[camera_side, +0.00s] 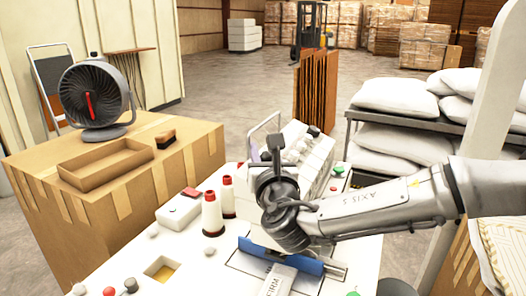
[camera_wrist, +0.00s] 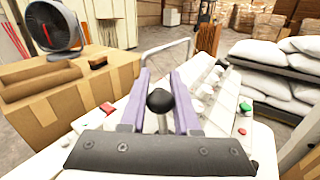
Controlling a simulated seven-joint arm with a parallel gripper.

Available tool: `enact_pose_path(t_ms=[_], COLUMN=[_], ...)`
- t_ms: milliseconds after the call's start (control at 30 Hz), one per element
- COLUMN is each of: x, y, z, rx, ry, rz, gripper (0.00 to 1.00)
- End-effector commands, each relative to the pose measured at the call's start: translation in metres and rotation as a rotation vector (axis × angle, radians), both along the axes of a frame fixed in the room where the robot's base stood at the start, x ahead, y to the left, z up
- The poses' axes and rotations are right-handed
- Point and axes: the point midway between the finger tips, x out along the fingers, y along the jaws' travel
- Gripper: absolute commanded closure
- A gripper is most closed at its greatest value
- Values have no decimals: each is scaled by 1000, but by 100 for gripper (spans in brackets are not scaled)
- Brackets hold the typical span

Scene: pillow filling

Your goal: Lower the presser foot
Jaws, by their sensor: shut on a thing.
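A lever with a round black knob (camera_wrist: 160,101) and a pale stem stands between the two purple fingers of my gripper (camera_wrist: 160,76) in the wrist view. My gripper is shut on this lever, one finger on each side. In the side view my gripper (camera_side: 268,158) is above the white machine (camera_side: 313,150), and my wrist hides part of the machine. The presser foot itself cannot be made out. A blue bar (camera_side: 312,266) lies on the white table (camera_side: 225,262) below my wrist.
A cardboard box (camera_side: 185,185) with a fan (camera_side: 92,95) is at the left. A rack of white pillows (camera_side: 395,97) is at the right. Buttons and a small square opening (camera_side: 163,269) are on the table.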

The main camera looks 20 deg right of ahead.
Motion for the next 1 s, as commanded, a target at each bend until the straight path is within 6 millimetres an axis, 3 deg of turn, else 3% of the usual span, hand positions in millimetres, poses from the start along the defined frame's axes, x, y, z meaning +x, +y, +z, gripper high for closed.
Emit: enact_pose_path(t_ms=[1000], x=[-27], y=[-27], z=[5], rx=[472], ry=[-473], rz=[1], gripper=[100])
